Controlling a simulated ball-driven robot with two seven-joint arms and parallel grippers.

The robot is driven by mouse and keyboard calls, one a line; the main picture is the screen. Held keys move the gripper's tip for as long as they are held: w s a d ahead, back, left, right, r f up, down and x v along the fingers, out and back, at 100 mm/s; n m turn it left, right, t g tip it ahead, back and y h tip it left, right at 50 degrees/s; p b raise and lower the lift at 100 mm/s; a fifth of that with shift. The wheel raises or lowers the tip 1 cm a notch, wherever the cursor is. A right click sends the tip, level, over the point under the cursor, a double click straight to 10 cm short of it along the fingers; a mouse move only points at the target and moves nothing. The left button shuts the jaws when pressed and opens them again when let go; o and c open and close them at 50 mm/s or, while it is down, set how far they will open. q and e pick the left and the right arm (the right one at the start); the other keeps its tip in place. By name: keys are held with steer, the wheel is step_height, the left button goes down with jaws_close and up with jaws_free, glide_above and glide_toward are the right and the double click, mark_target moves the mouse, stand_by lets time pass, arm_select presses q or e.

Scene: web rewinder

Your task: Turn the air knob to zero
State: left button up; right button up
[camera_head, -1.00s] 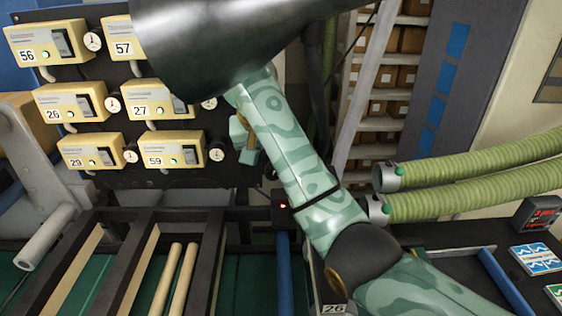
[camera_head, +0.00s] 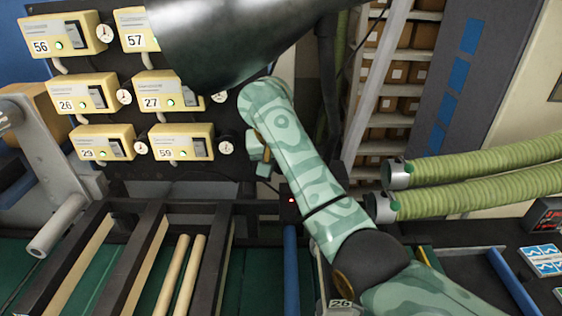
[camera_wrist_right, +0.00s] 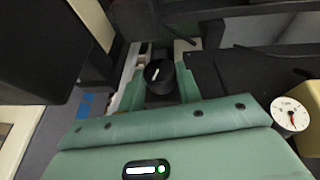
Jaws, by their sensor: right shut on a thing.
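A round black knob (camera_wrist_right: 157,72) with a slanted white pointer line shows at the upper middle of the right wrist view. My right gripper (camera_wrist_right: 158,84) is shut on this knob, a finger on either side of it. A round white gauge (camera_wrist_right: 290,115) with a red needle is at the right of that view; I cannot read its value. In the head view my green right arm reaches toward the dark panel. Its fingertips and the knob are hidden there. My left gripper is in neither view.
Yellow numbered boxes (camera_head: 101,92) with small gauges fill the panel at the left. Two ribbed green hoses (camera_head: 480,190) run off to the right. Dark rails and wooden rods (camera_head: 186,275) lie in front. A shelf of boxes (camera_head: 400,103) stands behind.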

steer(key=h, duration=0.4)
steer(key=shift+a+n, duration=0.25)
steer(key=shift+n, duration=0.15)
steer(key=shift+a, duration=0.1)
steer(key=o, duration=1)
steer(key=shift+f, duration=0.1)
steer(key=v, duration=0.7)
steer(key=shift+s+a, duration=0.1)
